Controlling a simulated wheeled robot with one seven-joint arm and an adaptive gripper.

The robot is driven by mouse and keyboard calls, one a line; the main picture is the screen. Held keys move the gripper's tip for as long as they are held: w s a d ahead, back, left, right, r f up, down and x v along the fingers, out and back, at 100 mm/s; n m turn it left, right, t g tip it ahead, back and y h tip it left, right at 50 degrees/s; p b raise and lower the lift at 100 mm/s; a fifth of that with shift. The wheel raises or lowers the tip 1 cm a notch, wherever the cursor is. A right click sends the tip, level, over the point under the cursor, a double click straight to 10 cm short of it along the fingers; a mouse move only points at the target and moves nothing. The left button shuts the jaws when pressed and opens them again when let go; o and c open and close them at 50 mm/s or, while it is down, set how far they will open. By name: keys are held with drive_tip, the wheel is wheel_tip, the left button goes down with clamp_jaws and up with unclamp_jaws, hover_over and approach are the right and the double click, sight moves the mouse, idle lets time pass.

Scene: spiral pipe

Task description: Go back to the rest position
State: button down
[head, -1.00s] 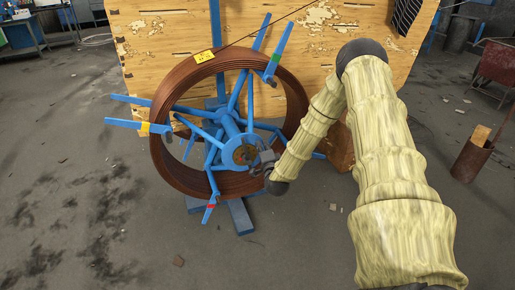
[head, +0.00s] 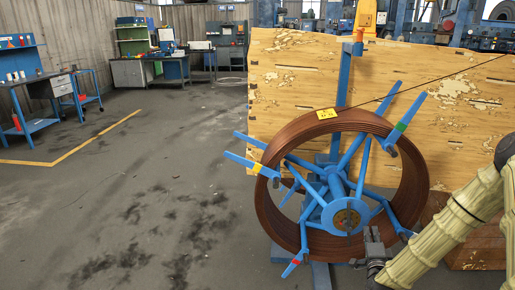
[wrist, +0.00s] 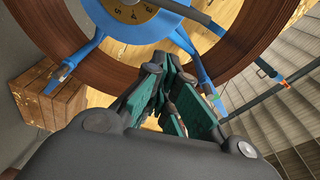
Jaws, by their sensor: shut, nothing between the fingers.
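A large coil of brown pipe (head: 271,212) is wound on a blue spoked reel (head: 335,215) with a round hub and coloured marks on its arms. My gripper (head: 374,236) is in front of the lower right of the hub in the head view. In the wrist view my gripper (wrist: 172,88) has its green-padded fingers close together, with nothing held. The hub dial (wrist: 130,12) and the coil (wrist: 60,40) show beyond the fingers. Whether the gripper touches the reel cannot be told.
A worn wooden panel (head: 300,75) stands behind the reel. A yellow floor line (head: 90,142) and workbenches (head: 150,70) are at the back left. The grey floor left of the reel is clear. A wooden block (wrist: 50,95) shows at left in the wrist view.

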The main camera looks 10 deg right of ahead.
drive_tip(key=s+a+f+n+g+y+p, duration=0.1)
drive_tip(key=s+a+f+n+g+y, duration=0.1)
drive_tip(key=s+a+f+n, duration=0.4)
drive_tip(key=s+a+f+n+g+y+p, duration=0.1)
drive_tip(key=s+a+f+n+g+y, duration=0.2)
drive_tip(key=a, duration=0.6)
drive_tip(key=s+a+f+n+g+y+p, duration=0.1)
drive_tip(key=s+a+f+n+g+y, duration=0.15)
drive_tip(key=a+f, duration=0.4)
drive_tip(key=s+a+f+n+g+p, duration=0.1)
drive_tip(key=s+a+n+g, duration=0.2)
drive_tip(key=s, duration=0.6)
drive_tip(key=s+a+f+n+g+p, duration=0.1)
drive_tip(key=s+a+n+g, duration=0.2)
drive_tip(key=s, duration=0.6)
drive_tip(key=s+a+f+n+g+p, duration=0.1)
drive_tip(key=s+a+n+g, duration=0.2)
drive_tip(key=s, duration=0.6)
drive_tip(key=shift+a+f, duration=0.15)
drive_tip(key=shift+a, duration=0.25)
drive_tip(key=shift+w, duration=0.1)
